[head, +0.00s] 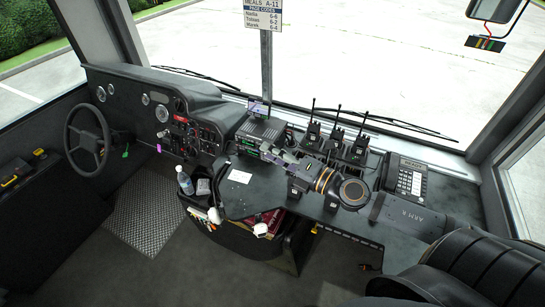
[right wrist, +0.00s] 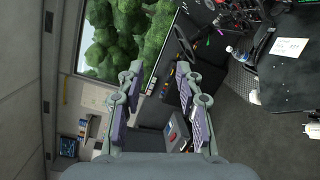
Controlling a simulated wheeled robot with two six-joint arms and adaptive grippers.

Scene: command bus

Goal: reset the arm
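My right arm (head: 405,214), marked "ARM R", comes in from the right in the head view and reaches left over the console. Its gripper (head: 270,152) is over the console, left of the radios, with its fingers pointing left. In the right wrist view the gripper (right wrist: 158,68) has its two purple-padded fingers spread apart with nothing held between them. My left gripper is in neither view.
The dark console (head: 335,222) carries several upright radios (head: 313,131), a phone (head: 405,180) and a white card (head: 240,176). A bottle (head: 185,181) stands at its left end. The steering wheel (head: 87,139) is at far left. A black seat (head: 480,270) fills the lower right.

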